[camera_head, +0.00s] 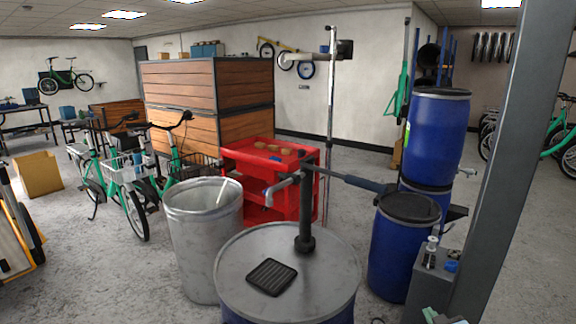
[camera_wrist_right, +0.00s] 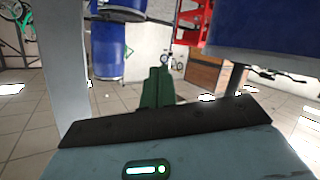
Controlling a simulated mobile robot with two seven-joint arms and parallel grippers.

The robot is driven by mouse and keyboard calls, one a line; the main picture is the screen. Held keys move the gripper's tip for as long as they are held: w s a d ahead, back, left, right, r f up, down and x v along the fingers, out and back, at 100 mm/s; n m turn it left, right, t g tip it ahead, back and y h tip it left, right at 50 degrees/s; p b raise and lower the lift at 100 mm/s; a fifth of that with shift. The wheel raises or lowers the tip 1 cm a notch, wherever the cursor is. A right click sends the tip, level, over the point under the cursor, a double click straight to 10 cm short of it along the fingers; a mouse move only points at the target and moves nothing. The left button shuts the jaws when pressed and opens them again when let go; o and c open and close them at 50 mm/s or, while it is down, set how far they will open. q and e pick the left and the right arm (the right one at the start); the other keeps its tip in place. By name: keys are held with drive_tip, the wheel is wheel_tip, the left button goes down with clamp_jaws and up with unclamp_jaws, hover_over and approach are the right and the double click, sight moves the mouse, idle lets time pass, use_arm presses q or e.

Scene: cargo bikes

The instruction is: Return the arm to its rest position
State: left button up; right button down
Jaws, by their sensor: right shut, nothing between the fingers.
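My right gripper (camera_head: 430,313) shows only in part at the bottom right edge of the head view, low beside the grey pillar. In the right wrist view, which is upside down, its dark green fingers (camera_wrist_right: 157,88) are together with nothing between them. No object touches the fingers there. My left gripper and left arm are not in the head view.
A steel-topped drum (camera_head: 232,277) with a hand pump (camera_head: 306,205) stands in front. Blue barrels (camera_head: 403,265) and a grey pillar (camera_head: 503,150) stand close on the right. A metal bin (camera_head: 204,240) and red cart (camera_head: 312,190) lie beyond the drum.

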drive_tip(key=s+a+f+g+y, duration=0.1)
drive_tip(key=s+a+f, duration=0.2)
drive_tip(key=s+f, duration=0.25)
drive_tip(key=s+a+f+g, duration=0.1)
drive_tip(key=s+a+f, duration=0.2)
drive_tip(key=s+f, duration=0.3)
drive_tip(key=s+a+f+g, duration=0.1)
drive_tip(key=s+a, duration=0.2)
drive_tip(key=s, duration=0.7)
drive_tip(key=s+a+f+g+y, duration=0.1)
drive_tip(key=s+a, duration=0.3)
drive_tip(key=s, duration=0.6)
drive_tip(key=s+a+f+m+g+y, duration=0.1)
drive_tip(key=s+a+f, duration=0.2)
drive_tip(key=s, duration=0.8)
drive_tip(key=shift+a+g, duration=0.2)
drive_tip(key=shift+g, duration=0.2)
